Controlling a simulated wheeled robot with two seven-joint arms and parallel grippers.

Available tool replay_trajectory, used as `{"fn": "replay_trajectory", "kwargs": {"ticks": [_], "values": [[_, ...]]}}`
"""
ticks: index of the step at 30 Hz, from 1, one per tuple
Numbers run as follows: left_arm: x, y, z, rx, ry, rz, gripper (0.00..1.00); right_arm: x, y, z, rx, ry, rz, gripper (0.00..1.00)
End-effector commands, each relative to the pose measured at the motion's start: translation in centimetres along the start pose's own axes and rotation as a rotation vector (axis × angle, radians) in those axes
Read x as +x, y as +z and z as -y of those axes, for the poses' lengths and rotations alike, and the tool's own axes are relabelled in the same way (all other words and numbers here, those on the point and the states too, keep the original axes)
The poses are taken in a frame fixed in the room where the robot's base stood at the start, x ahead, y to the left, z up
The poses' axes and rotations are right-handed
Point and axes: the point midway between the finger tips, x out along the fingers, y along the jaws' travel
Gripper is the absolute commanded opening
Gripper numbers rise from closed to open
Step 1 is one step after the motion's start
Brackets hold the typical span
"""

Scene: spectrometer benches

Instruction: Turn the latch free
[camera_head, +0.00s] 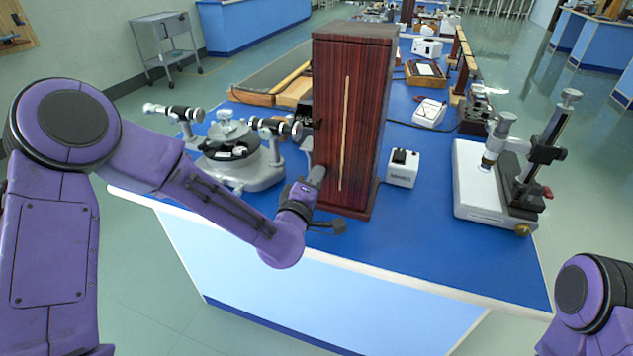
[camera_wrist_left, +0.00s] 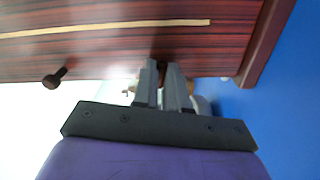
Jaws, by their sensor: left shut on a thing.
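A tall dark red wooden cabinet (camera_head: 352,120) with a pale inlaid strip stands upright on the blue bench. My left gripper (camera_head: 316,177) is at the lower left edge of its front, partly hidden by my own wrist in the head view. In the left wrist view the gripper's two grey fingers (camera_wrist_left: 163,82) are close together at the edge of the cabinet (camera_wrist_left: 120,50). They are shut on a small dark piece at that edge, seemingly the latch (camera_wrist_left: 162,54), mostly hidden by the fingers. My right gripper is out of view.
A spectrometer (camera_head: 228,150) stands left of the cabinet, close to my left forearm. A small white box (camera_head: 403,168) and a microscope on a white base (camera_head: 485,195) stand to the right. A dark knob (camera_wrist_left: 54,77) sticks out from the cabinet.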

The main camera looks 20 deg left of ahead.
Motion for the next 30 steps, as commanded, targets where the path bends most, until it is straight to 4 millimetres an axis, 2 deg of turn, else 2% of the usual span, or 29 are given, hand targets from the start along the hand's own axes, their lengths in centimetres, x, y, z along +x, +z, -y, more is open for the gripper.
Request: {"fn": "replay_trajectory", "kwargs": {"ticks": [1, 5, 13, 15, 16, 26, 30], "values": [[0.0, 0.0, 0.5, -0.079, 0.000, -0.002, 0.00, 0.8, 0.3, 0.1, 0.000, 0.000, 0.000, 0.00], [0.0, 0.0, 0.2, -0.216, 0.000, 0.000, 0.00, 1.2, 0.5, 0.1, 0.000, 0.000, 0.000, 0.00], [0.0, 0.0, 0.0, -0.234, -0.001, 0.001, 0.00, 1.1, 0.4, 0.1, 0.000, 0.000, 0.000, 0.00], [0.0, 0.0, 0.0, -0.234, -0.001, 0.001, 0.29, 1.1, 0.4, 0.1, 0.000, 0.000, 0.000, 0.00], [0.0, 0.0, 0.0, -0.233, 0.000, 0.001, 0.38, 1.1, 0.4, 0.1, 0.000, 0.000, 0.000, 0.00], [-0.3, 0.0, 0.1, -0.231, 0.000, 0.001, 0.38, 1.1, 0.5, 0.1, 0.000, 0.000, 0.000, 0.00], [-2.6, 0.1, 0.1, -0.232, 0.001, 0.003, 0.38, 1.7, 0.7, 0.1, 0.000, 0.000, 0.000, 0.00]]}}
